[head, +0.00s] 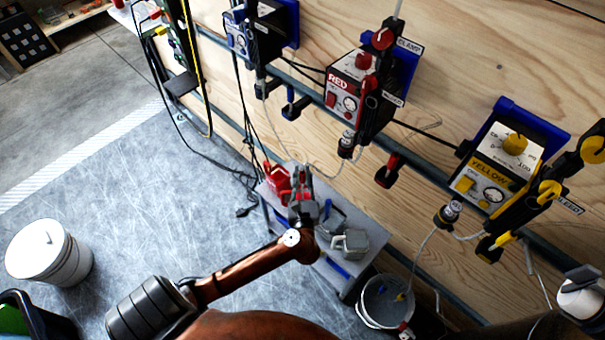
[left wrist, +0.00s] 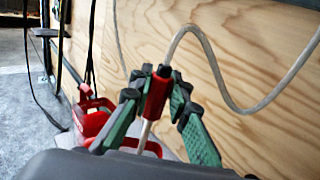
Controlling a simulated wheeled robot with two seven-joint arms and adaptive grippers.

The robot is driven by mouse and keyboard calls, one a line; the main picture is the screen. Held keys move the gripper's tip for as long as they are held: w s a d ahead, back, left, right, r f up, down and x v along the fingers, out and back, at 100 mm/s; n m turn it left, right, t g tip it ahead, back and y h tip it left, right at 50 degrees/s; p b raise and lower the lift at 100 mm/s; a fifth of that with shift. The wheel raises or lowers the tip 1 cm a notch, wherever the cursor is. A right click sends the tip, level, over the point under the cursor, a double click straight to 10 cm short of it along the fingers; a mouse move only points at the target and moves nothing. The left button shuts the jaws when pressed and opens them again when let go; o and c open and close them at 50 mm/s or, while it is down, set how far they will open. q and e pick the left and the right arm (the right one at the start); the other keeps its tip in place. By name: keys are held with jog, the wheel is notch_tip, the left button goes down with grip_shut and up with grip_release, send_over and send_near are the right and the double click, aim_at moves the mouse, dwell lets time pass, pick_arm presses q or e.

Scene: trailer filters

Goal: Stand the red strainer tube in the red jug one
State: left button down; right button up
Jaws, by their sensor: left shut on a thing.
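My left gripper (head: 303,192) is low over the small bench, beside the red jug (head: 277,178) in the head view. In the left wrist view, its green-padded fingers (left wrist: 157,92) are shut on the red strainer tube (left wrist: 156,98). A clear hose (left wrist: 204,42) runs up from the tube's top, and a pale stem (left wrist: 144,135) points down. The red jug (left wrist: 92,122) stands behind and below, partly hidden by the fingers. The stem overlaps red jug parts in this view; I cannot tell whether its lower end is inside.
Grey jugs (head: 349,243) stand on the same bench (head: 345,276). The red control box (head: 348,95) and yellow control box (head: 497,170) hang on the plywood wall. A bucket (head: 385,302) is right of the bench; a white bucket (head: 48,252) stands on the open floor at left.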

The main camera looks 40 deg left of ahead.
pick_arm(q)
jog(key=shift+f, duration=0.6)
jog(key=c, duration=1.8)
grip_release()
jog(key=shift+o, duration=0.2)
jog(key=v, duration=1.2)
